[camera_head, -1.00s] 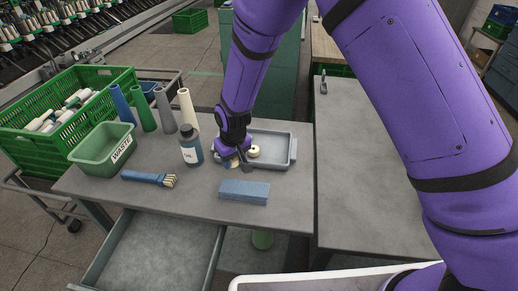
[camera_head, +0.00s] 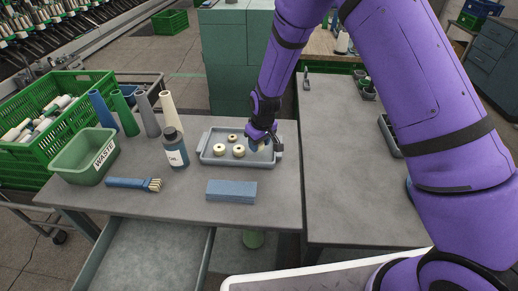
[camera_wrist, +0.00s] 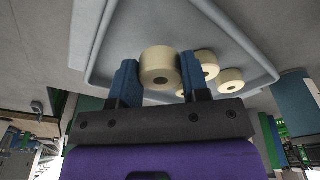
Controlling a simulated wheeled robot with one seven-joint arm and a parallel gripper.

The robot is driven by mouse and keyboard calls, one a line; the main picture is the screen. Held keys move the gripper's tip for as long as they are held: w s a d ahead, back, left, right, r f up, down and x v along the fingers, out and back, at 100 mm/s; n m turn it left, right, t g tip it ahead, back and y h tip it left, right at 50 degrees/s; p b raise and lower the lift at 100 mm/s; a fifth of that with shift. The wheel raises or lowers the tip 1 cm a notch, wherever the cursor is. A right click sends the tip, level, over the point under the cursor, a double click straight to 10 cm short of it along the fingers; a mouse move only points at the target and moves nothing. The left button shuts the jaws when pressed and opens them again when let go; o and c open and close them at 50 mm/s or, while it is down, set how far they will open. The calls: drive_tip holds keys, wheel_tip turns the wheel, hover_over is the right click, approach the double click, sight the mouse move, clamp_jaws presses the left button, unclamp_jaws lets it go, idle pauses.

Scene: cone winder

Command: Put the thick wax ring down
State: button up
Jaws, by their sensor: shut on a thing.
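In the wrist view, a thick cream wax ring (camera_wrist: 160,67) sits between the two blue fingers of my gripper (camera_wrist: 157,80), which is shut on it. In the head view, my gripper (camera_head: 263,143) is low over the right part of the grey tray (camera_head: 210,133); the held ring is hidden there. The tray also shows in the wrist view (camera_wrist: 103,45). I cannot tell whether the held ring touches the tray floor. Three other cream rings lie in the tray: left (camera_head: 219,148), middle (camera_head: 239,150) and back (camera_head: 232,137).
A blue block (camera_head: 231,191) lies in front of the tray. The grey table (camera_head: 345,190) to the right has clear room.

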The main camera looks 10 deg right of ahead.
drive_tip(key=shift+f, duration=1.4)
drive_tip(key=shift+f, duration=0.15)
drive_tip(key=o, duration=0.9)
